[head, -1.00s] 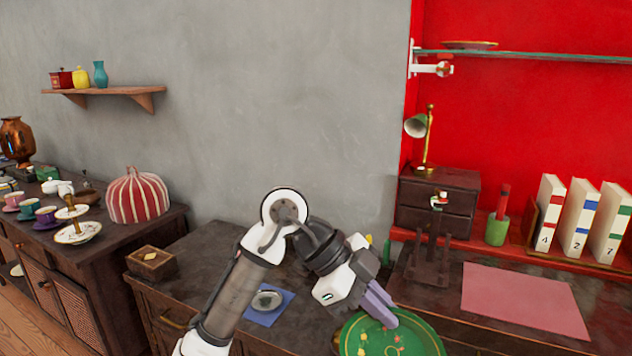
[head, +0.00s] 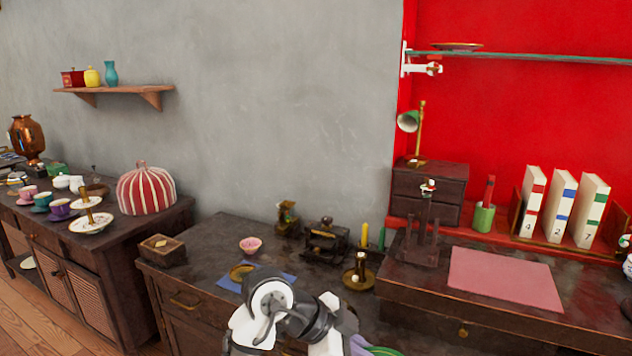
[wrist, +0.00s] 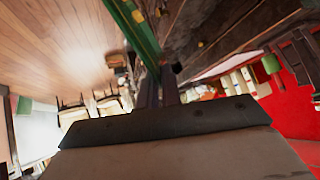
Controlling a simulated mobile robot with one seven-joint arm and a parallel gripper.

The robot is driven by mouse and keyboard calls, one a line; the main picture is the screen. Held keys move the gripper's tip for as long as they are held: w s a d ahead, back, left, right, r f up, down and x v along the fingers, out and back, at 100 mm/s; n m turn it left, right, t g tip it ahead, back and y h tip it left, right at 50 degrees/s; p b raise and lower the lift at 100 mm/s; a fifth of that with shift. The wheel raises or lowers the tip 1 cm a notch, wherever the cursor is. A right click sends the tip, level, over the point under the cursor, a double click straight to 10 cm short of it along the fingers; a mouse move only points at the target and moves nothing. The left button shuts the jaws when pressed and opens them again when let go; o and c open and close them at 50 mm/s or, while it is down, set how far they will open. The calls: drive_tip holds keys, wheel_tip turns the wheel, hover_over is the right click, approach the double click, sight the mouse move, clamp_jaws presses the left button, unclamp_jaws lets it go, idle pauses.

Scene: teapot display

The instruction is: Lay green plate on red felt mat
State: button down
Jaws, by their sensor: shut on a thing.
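The green plate (head: 384,351) barely shows at the bottom edge of the head view; most of it is out of frame. In the wrist view the plate (wrist: 134,30) appears edge-on as a green band at the top. My gripper (wrist: 158,88) is shut on its rim; in the head view the gripper (head: 358,344) is at the bottom edge. The red felt mat (head: 505,278), pinkish and flat, lies bare on the dark desk at right. The plate is left of the mat and nearer the camera, apart from it.
A dark stand (head: 422,240) rises at the desk's left end. Binders (head: 560,206) and a green cup (head: 484,217) stand behind the mat.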

drive_tip(key=w+a+f+n+t+y, duration=0.2)
drive_tip(key=f+n, duration=0.3)
drive_tip(key=f, duration=0.7)
drive_tip(key=w+a+f+n+t+y, duration=0.3)
drive_tip(key=f+n+y, duration=0.1)
drive_tip(key=f, duration=0.9)
drive_tip(key=w+a+f+n+t+y, duration=0.2)
drive_tip(key=f+n, duration=0.5)
drive_tip(key=f, duration=0.6)
drive_tip(key=shift+w+a+t+y, duration=0.25)
drive_tip(key=shift+t+y, duration=0.15)
drive_tip(key=shift+y, duration=0.1)
drive_tip(key=shift+a, duration=0.1)
